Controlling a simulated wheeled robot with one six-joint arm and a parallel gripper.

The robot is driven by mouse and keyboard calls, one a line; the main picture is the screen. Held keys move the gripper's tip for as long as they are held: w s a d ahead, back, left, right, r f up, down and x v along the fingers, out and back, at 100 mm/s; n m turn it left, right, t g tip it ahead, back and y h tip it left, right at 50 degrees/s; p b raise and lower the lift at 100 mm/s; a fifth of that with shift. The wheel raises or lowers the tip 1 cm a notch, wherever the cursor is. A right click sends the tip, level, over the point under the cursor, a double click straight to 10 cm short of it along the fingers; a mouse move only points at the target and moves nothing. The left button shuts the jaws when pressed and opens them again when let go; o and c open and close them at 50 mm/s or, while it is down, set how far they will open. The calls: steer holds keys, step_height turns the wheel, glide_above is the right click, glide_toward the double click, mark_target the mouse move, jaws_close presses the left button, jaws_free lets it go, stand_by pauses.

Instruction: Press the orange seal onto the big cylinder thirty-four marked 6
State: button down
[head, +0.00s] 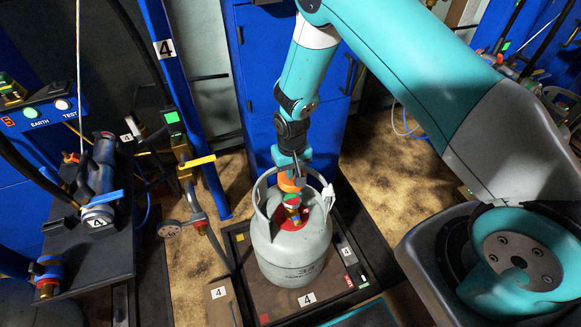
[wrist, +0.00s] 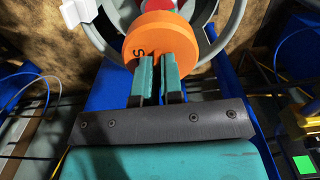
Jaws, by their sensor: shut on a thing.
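The orange seal (head: 289,183) is a round cap held between the fingers of my gripper (head: 291,164). In the wrist view the orange seal (wrist: 163,32) shows a dark character like an S or 5 on its side, with my gripper's teal fingertips (wrist: 160,60) closed on it. A big grey cylinder (head: 291,262) stands upright on a scale platform below. Its valve (head: 291,203), with red and green parts, sits inside the collar. The seal appears just above and behind the valve; I cannot tell whether they touch. The cylinder's printed marking is too small to read.
The cylinder's scale platform (head: 262,303) carries labels reading 4. A black shelf (head: 95,245) with a pump marked 4 and hoses is at left. A blue post (head: 190,110) with a yellow-handled valve (head: 197,161) stands nearby. Blue cabinets are behind.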

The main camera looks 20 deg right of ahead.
steer(key=b, duration=0.6)
glide_above(292, 199)
steer(key=shift+f, duration=4.15)
steer(key=shift+f+b, duration=1.3)
steer(key=shift+f, duration=0.35)
steer(key=c, duration=1.2)
jaws_free()
steer(key=shift+r, duration=0.1)
